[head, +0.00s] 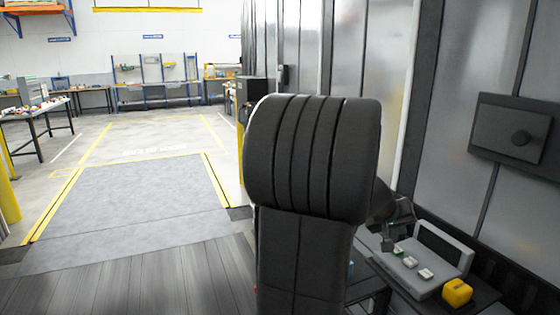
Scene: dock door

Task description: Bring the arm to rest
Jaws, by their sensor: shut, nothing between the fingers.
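My arm stands in the middle of the head view, its large dark rounded link covering much of the scene behind it. My gripper (388,244) shows small at the right of this link, pointing down. It is shut and empty, above the left side of a low bench. Part of my wrist is hidden behind the link.
A grey console (428,262) with small buttons and a yellow block (457,292) sit on the dark bench beneath my gripper. A metal wall with a dark box (510,132) rises at the right. Open floor (130,200) with yellow lines lies left; a table (38,112) stands far left.

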